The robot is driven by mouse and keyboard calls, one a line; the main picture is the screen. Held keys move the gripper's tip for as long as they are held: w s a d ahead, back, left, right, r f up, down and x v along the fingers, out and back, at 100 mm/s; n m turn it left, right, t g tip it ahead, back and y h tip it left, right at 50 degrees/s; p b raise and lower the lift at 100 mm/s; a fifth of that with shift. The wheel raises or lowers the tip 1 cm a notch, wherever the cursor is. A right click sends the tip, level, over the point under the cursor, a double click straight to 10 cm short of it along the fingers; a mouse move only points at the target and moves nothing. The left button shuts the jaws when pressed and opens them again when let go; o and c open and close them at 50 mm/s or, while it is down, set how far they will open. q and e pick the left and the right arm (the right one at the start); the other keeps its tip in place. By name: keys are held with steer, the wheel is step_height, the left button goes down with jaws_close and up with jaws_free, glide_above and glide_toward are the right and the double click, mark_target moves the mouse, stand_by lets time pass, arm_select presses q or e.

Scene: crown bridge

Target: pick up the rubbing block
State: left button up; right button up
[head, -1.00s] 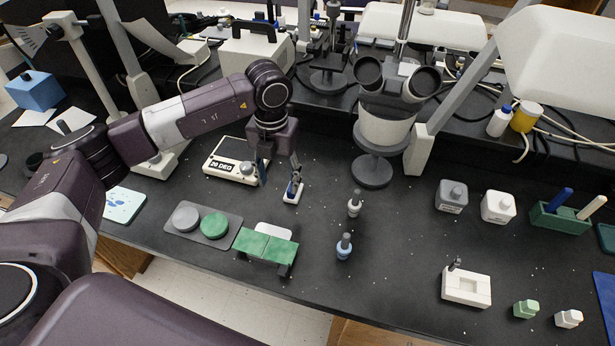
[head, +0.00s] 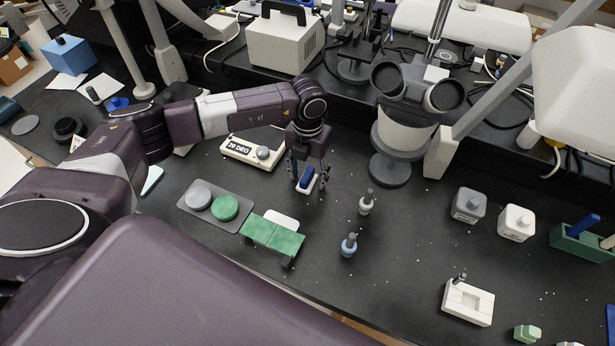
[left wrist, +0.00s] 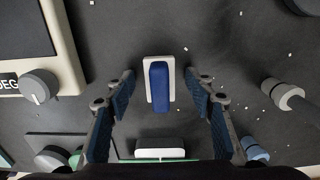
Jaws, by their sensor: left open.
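The rubbing block (head: 307,180) appears to be the small piece with a white base and blue top on the black bench. In the left wrist view the block (left wrist: 160,84) is upright in the middle, its long side running up and down the picture. My left gripper (head: 308,188) is above it and open. In the left wrist view its blue-padded fingers (left wrist: 159,78) stand to the left and right of the block, with a gap on each side. I see no contact. My right gripper is not in view.
The "20 DEG" device (head: 252,152) stands left of the block. A green-topped stand (head: 272,234) and a grey tray (head: 186,207) with two discs are in front. Two small bottles (head: 366,203) (head: 349,246) stand to the right, and a microscope (head: 402,130) behind them.

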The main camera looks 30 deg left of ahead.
mark_target(308, 173)
arm_select(q)
steer(key=shift+c, duration=0.5)
steer(key=c, duration=1.1)
steer(key=shift+c, duration=0.4)
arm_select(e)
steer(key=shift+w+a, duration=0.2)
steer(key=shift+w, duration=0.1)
arm_select(q)
steer(key=shift+r, duration=0.6)
step_height(308, 173, up, 19)
steer(key=b, duration=0.3)
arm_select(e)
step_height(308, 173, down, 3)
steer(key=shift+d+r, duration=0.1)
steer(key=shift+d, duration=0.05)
arm_select(q)
steer(key=shift+f, duration=0.1)
